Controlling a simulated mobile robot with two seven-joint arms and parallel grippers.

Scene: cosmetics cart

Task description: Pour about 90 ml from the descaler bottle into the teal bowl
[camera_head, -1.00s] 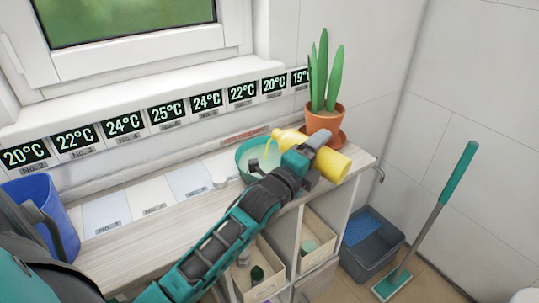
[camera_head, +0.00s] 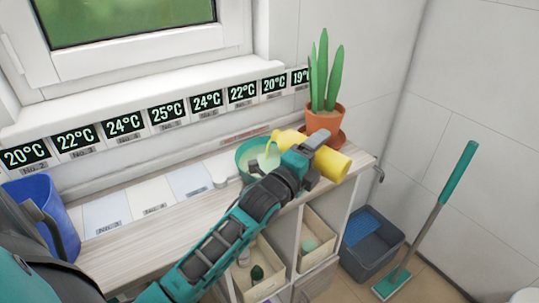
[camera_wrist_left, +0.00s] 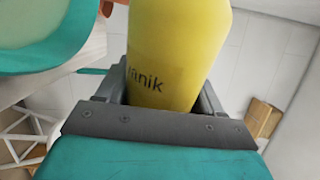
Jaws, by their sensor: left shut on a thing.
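The yellow descaler bottle (camera_head: 331,164) is tipped over, its neck pointing left over the teal bowl (camera_head: 244,166). A pale yellow-green stream (camera_head: 269,148) runs from its mouth into the bowl, where pale liquid shows. My left gripper (camera_head: 307,158) is shut around the bottle's body and partly hides it. In the left wrist view the bottle (camera_wrist_left: 170,50) sits between the fingers with part of its label readable, and the bowl (camera_wrist_left: 50,50) is at the upper left. The bowl stands on the cart top. My right gripper is not in view.
A potted plant (camera_head: 325,117) stands close behind the bottle. A blue bin (camera_head: 47,209) is at the left end of the top. A small white round object (camera_head: 221,182) is left of the bowl. Below are open bins (camera_head: 318,236); a grey bucket (camera_head: 371,250) and a mop (camera_head: 437,207) stand at right.

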